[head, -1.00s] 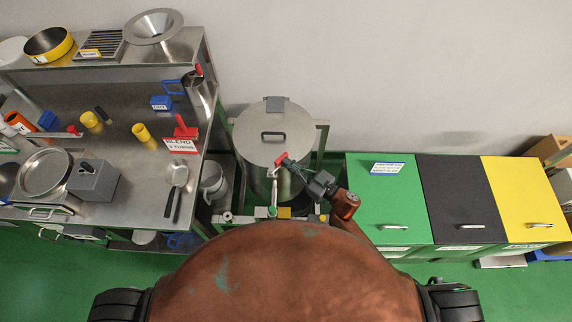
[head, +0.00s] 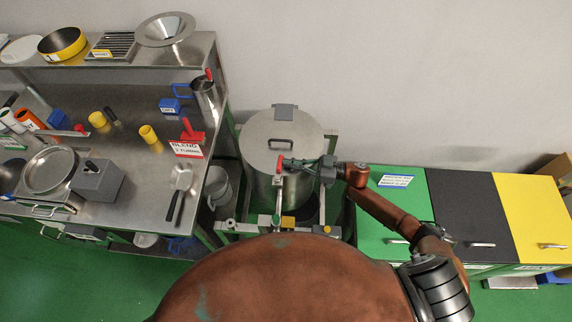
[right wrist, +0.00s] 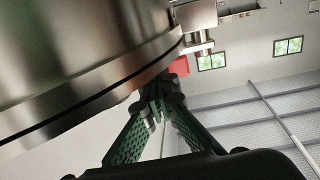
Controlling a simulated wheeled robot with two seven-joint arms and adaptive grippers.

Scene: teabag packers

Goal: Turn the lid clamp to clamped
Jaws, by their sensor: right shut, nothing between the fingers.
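A round steel drum with a flat lid (head: 262,133) stands at the middle of the head view. The lid clamp's red grip (head: 279,163) shows at the lid's front edge, above a pale upright lever (head: 277,190). The red grip also shows in the right wrist view (right wrist: 180,66), just past the fingertips and below a metal fitting. My right gripper (head: 292,163) comes in from the right, shut and empty, its tips at the red grip. Its fingers (right wrist: 160,92) meet at the tips beside the drum wall; touching or just apart, I cannot tell. My left gripper is out of view.
A steel bench (head: 135,180) with tools and pans stands at the left. Green, black (head: 461,210) and yellow (head: 535,215) lidded bins stand at the right, the green one (head: 425,215) under my right arm. A frame surrounds the drum.

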